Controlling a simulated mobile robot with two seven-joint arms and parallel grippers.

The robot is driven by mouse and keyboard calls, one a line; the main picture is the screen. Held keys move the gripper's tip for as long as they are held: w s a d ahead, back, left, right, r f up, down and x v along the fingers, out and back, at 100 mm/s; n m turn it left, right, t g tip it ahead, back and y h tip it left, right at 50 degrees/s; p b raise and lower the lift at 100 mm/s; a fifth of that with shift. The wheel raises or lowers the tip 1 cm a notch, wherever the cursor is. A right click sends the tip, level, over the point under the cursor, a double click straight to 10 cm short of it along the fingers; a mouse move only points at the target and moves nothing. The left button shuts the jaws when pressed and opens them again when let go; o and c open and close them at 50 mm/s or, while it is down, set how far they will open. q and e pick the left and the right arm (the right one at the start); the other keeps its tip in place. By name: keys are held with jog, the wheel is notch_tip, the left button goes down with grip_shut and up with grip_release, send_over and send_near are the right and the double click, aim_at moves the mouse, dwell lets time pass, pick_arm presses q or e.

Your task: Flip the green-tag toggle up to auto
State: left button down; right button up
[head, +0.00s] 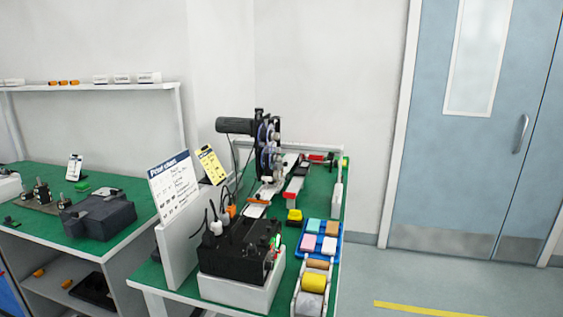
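A black control box (236,250) sits on a white block (240,288) at the near end of the green-topped bench. Its right-hand face carries small knobs or switches (270,258) and some green and red spots. They are too small to tell which is the green-tag toggle or which way it points. Cables and white plugs (215,227) stand on top of the box. Neither of my grippers is in view.
Behind the box is a black machine with discs (268,145). A blue tray (338,243) of coloured blocks and a bin with rolls (299,290) lie right of it. A white board (174,188) stands left. Floor before the blue door (460,130) is clear.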

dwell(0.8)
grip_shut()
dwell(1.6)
